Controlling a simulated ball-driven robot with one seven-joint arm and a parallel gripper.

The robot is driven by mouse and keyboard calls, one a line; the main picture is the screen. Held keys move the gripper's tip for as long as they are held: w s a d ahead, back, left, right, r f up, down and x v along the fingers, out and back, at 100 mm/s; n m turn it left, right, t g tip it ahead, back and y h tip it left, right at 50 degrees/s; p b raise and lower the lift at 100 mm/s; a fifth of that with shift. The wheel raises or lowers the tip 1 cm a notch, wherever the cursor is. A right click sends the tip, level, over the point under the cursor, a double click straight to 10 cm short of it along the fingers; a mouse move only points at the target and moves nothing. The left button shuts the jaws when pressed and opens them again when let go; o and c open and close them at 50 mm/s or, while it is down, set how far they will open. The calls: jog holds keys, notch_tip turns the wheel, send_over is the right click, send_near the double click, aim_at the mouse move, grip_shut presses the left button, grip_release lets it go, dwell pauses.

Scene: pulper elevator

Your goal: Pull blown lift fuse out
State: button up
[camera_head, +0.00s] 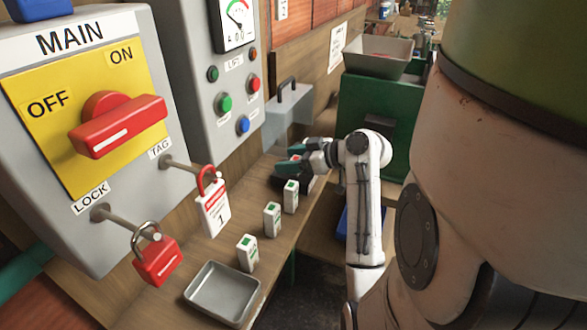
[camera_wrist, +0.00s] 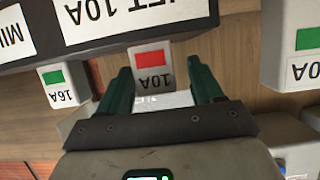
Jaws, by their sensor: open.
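The lift fuse (camera_wrist: 152,67) is a white block with a red mark, labelled 10A. It sits at the dark fuse holder (camera_wrist: 110,30), whose label shows part of the word LIFT and 10A, upside down in the wrist view. My gripper (camera_wrist: 161,80) is open, with one teal finger on each side of the red-marked fuse. I cannot tell whether the fingers touch it. In the head view my gripper (camera_head: 291,163) is at the dark fuse holder (camera_head: 303,181) on the bench, and it partly hides the fuse.
A green-marked 16A fuse (camera_wrist: 63,84) is beside the red-marked one. Three white green-marked fuses (camera_head: 271,219) stand in a row along the bench, before a grey empty tray (camera_head: 190,291). A red padlock (camera_head: 156,263) and a tag (camera_head: 213,211) hang below the MAIN switch (camera_head: 113,126).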

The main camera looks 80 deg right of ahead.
jog(key=shift+w+d+f, duration=0.1)
jog(key=shift+w+f, duration=0.05)
jog(key=shift+w, duration=0.2)
jog(key=shift+c, duration=0.2)
jog(key=c, duration=1)
